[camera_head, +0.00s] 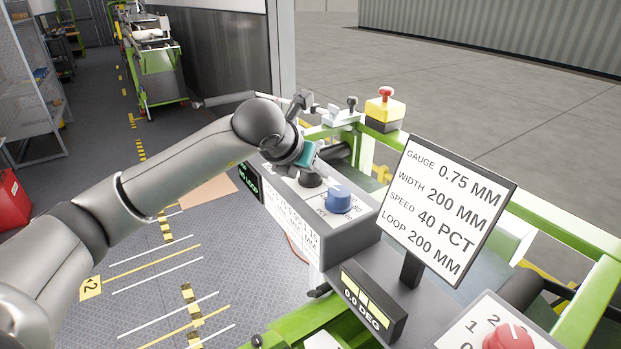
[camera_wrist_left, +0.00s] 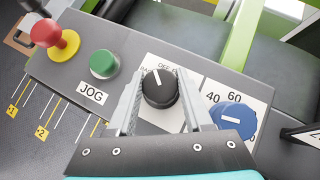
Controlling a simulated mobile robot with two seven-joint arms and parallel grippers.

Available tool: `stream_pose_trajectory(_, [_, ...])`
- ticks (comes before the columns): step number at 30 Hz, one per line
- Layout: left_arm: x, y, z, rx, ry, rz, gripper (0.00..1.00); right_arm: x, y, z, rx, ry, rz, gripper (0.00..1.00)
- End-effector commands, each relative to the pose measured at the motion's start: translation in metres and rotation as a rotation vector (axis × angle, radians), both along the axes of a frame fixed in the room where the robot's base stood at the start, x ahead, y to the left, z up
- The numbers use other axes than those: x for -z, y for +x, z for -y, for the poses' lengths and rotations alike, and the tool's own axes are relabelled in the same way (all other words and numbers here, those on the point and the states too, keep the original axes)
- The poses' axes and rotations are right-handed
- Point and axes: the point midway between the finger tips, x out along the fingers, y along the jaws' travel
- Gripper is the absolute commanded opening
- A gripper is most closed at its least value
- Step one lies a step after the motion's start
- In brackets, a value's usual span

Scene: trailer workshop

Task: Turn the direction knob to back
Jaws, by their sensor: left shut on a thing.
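The black direction knob (camera_wrist_left: 160,90) sits on a white label plate in the left wrist view. Its white pointer line points up and slightly left, near lettering that seems to read "OFF"; the other lettering is too small or hidden to read surely. My left gripper (camera_head: 308,172) is over the knob from above, one finger on each side, and is shut on it. In the head view the knob (camera_head: 312,181) shows only in part below the gripper. My right gripper is not in view.
A blue knob (camera_wrist_left: 232,120) stands close right of the black one. A green JOG button (camera_wrist_left: 103,64) and a red mushroom button (camera_wrist_left: 47,33) lie left. A sign (camera_head: 446,207) reads gauge, width, speed and loop values. A red knob (camera_head: 508,337) is at lower right.

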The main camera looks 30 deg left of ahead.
Motion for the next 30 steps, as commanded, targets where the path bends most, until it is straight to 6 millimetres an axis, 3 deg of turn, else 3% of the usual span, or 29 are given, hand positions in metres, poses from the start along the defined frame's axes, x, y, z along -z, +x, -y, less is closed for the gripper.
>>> stream_pose_trajectory(3, [0.002,0.000,0.002,-0.081,-0.001,0.004,0.00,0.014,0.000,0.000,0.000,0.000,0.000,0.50])
stream_pose_trajectory(11, [0.001,0.000,0.001,-0.219,-0.002,0.002,0.00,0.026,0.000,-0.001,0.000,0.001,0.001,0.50])
stream_pose_trajectory(30, [0.000,0.000,0.000,-0.284,0.000,-0.002,0.00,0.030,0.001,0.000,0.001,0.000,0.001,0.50])
